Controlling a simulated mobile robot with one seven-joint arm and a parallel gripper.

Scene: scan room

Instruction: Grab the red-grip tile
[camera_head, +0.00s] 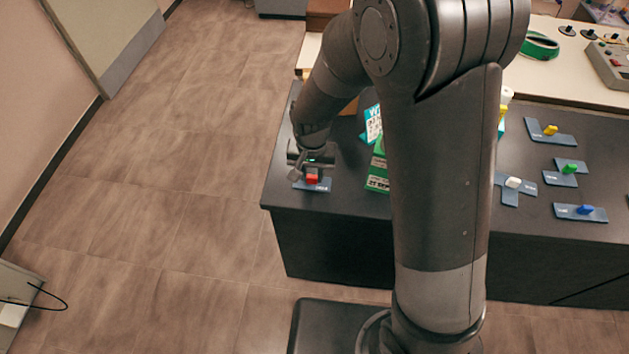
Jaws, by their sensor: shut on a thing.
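The red-grip tile (324,186) is a flat blue-grey piece with a red grip block (312,179) on top. It is at the left end of the dark table, near the front left corner. My gripper (311,172) is over it, pointing down, and is shut on the red grip. My arm and gripper hide part of the tile. I cannot tell whether the tile rests on the table or is slightly raised.
On the dark table (350,203), tiles with yellow (550,130), green (569,169), white (513,183) and blue (585,210) grips lie to the right. Green-and-white boxes (378,172) stand close to my gripper. A pale counter (560,80) is behind. Open floor lies left.

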